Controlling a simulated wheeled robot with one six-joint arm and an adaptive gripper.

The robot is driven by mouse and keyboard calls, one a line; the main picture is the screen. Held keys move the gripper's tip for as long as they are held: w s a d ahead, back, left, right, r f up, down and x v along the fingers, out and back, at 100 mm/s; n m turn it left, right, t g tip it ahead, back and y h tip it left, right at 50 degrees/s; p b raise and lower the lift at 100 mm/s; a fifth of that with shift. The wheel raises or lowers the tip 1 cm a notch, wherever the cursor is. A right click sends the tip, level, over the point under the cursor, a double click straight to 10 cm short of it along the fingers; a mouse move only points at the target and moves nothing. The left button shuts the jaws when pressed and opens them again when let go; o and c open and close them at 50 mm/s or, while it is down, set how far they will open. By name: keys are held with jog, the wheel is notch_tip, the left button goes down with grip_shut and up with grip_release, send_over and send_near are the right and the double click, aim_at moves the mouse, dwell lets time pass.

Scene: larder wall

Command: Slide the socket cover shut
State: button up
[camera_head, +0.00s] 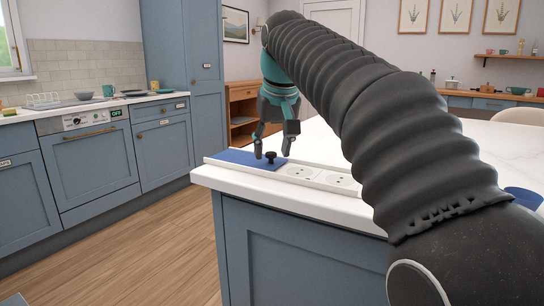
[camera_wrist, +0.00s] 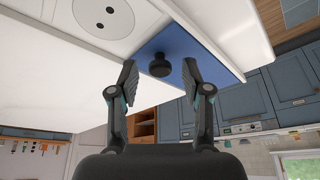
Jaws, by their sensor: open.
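The blue socket cover (camera_head: 240,158) lies in a white channel at the island's left end. It also shows in the wrist view (camera_wrist: 197,42). Its black knob (camera_head: 270,156) stands near the end beside the sockets. It appears between my fingertips in the wrist view (camera_wrist: 160,67). Two round white sockets, the nearer one (camera_head: 299,171) and the farther one (camera_head: 337,179), are uncovered to the right of the cover. My gripper (camera_head: 273,148) is open and points down over the cover. Its fingers are on either side of the knob, apart from it in the wrist view.
The white channel (camera_head: 318,175) runs along the front edge of the white countertop (camera_head: 225,182). My arm hides the channel's right part. The countertop behind the channel looks clear.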

jog(key=shift+w+f, duration=0.25)
jog(key=shift+f, duration=0.4)
grip_shut()
